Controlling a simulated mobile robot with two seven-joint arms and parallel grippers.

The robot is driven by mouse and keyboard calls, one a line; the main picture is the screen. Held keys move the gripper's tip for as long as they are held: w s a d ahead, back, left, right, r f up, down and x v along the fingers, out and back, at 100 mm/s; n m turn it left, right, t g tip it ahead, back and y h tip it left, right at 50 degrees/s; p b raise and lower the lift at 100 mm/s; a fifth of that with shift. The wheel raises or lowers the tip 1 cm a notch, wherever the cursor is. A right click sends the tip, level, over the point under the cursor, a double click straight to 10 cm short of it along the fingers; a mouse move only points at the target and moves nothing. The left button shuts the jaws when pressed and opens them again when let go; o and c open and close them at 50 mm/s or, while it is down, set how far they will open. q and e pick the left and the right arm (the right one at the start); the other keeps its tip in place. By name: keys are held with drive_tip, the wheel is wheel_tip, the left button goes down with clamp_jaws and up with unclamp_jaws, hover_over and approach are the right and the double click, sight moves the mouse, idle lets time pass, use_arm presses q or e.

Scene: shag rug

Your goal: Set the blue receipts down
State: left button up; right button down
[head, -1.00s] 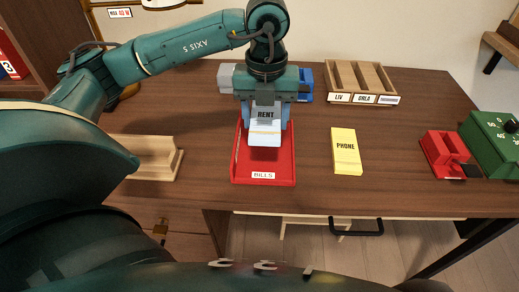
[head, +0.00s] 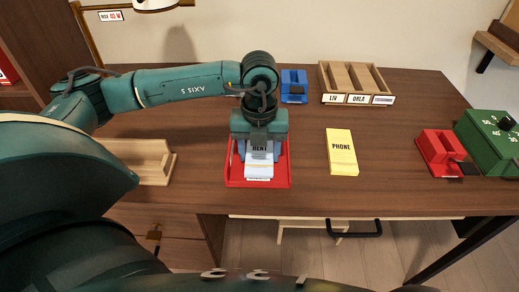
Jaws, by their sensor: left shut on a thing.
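My left gripper (head: 259,150) points down over the red tray (head: 284,182) and is shut on a pale blue-white stack of slips, the blue receipts (head: 259,171). A "RENT" label shows on the stack between the fingers. The stack is within the tray's outline, low over its floor; I cannot tell whether it touches the floor. The tray's front label is not readable now. My right gripper is not in view.
A yellow "PHONE" stack (head: 341,152) lies right of the tray. A wooden holder (head: 142,163) stands left. A blue device (head: 294,86) and a slotted wooden sorter (head: 356,84) stand behind. A red device (head: 441,150) and a green box (head: 489,143) are at right.

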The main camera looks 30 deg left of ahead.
sight(260, 156)
use_arm(q)
drive_tip(key=shift+f, duration=0.2)
drive_tip(key=o, duration=1)
drive_tip(key=shift+r, duration=0.1)
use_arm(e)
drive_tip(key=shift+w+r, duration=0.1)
use_arm(q)
drive_tip(key=shift+r, duration=0.25)
wheel_tip(260, 156, up, 12)
drive_tip(key=p, duration=0.1)
drive_tip(key=shift+p, duration=0.4)
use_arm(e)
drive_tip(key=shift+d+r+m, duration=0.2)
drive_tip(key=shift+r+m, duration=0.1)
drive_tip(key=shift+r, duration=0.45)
use_arm(q)
drive_tip(key=shift+f, duration=0.1)
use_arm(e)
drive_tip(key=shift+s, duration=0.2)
